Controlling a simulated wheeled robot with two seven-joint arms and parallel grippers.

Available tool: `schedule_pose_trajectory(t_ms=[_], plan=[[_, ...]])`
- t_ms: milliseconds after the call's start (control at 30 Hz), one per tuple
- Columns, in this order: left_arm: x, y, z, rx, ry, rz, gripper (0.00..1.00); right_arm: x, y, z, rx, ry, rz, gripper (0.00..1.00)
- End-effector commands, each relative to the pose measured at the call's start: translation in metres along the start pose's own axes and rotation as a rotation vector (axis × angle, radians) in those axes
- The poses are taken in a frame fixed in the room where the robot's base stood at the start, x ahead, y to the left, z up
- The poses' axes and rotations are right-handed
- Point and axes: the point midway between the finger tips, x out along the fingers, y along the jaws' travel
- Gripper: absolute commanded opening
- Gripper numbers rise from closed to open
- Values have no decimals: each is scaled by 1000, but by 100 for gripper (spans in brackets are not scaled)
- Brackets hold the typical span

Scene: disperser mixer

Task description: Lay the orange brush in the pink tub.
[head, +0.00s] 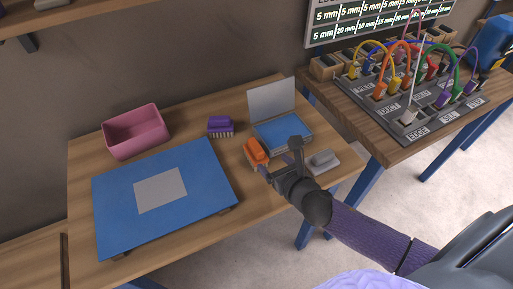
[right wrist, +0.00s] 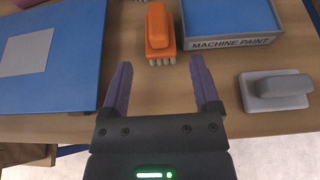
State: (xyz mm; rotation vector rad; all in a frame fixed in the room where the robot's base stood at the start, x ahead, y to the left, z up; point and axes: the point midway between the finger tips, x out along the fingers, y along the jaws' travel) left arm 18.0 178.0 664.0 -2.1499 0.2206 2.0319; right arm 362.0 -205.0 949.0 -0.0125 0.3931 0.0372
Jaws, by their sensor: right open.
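The orange brush (head: 256,152) lies on the wooden table, between the blue board and the paint tray. In the right wrist view the orange brush (right wrist: 159,32) lies just beyond and between my fingertips, bristles down. My right gripper (head: 277,164) is open and empty beside the brush; its two fingers (right wrist: 161,75) are spread apart in the wrist view. The pink tub (head: 136,141) stands at the back left of the table and looks empty. My left gripper is not in view.
A purple brush (head: 220,126) stands behind the orange one. A blue board (head: 204,190) with a grey patch fills the front left. The open machine paint tray (head: 283,131) and a grey handled block (head: 323,160) lie at right. A wired panel (head: 430,110) stands on another table.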

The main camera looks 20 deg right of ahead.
Motion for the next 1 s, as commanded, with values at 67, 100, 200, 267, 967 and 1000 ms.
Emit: schedule_pose_trajectory(t_ms=[67,100,200,267,967,1000], plan=[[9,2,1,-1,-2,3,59,19,0,-3,1,-3,-2,79],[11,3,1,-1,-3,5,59,25,0,-3,1,-2,-2,79],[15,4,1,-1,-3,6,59,39,1,-1,3,-3,-1,79],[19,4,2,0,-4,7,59,52,2,0,4,-4,-1,79],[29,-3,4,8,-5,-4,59,86,3,5,6,-1,-1,22],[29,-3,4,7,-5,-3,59,86,3,5,6,-1,-1,14]])
